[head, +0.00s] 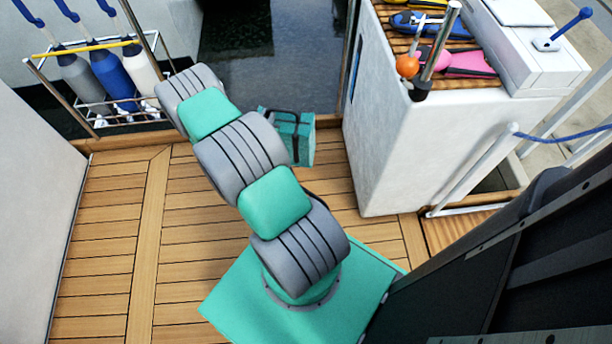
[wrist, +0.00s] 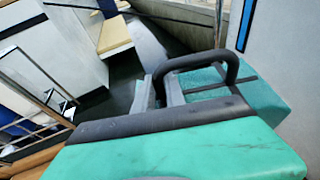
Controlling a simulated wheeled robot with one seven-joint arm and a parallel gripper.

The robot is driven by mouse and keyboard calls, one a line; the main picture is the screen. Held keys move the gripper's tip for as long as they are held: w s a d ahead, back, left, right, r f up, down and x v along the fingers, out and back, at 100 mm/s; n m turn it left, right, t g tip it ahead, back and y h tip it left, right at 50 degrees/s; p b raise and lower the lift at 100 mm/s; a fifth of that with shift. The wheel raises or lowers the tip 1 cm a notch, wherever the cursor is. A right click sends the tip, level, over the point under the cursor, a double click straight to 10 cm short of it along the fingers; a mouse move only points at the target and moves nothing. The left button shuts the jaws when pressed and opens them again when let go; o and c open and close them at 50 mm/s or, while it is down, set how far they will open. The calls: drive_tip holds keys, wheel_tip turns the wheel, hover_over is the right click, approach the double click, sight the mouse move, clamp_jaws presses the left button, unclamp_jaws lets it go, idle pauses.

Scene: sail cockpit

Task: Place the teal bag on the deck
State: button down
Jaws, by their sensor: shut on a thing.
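The teal bag (head: 304,142) has dark straps and shows partly behind my arm in the head view, against the far edge of the deck. I cannot tell its height above the planks. In the wrist view the bag (wrist: 262,98) is close, with a dark arched handle (wrist: 205,57) on top. My gripper (wrist: 160,92) shows as grey fingers at the left end of this handle, shut on the bag. In the head view my gripper is hidden by my arm. The wooden deck (head: 115,230) lies below and left of the arm.
A white cabinet (head: 385,140) stands right of the bag, with tools and an orange ball (head: 407,66) on top. Dark water (head: 265,60) lies beyond the deck edge. The left deck planks are clear.

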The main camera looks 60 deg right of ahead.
drive_tip(key=shift+m+g+h, duration=0.4)
drive_tip(key=shift+m+g, duration=0.4)
drive_tip(key=shift+g, duration=0.1)
drive_tip(key=s+d+f+b, duration=0.1)
drive_tip(key=s+f+b, duration=0.1)
drive_tip(key=f, duration=0.3)
drive_tip(key=s+d+f+b, duration=0.2)
drive_tip(key=f, duration=0.4)
drive_tip(key=s+d+f+b, duration=0.2)
drive_tip(key=s+f+b, duration=0.1)
drive_tip(key=f, duration=0.3)
drive_tip(key=shift+f+b, duration=0.75)
drive_tip(key=shift+f, duration=1.15)
drive_tip(key=shift+f, duration=0.2)
drive_tip(key=c, duration=1.8)
unclamp_jaws()
drive_tip(key=shift+f, duration=0.1)
drive_tip(key=o, duration=0.5)
drive_tip(key=shift+c, duration=0.2)
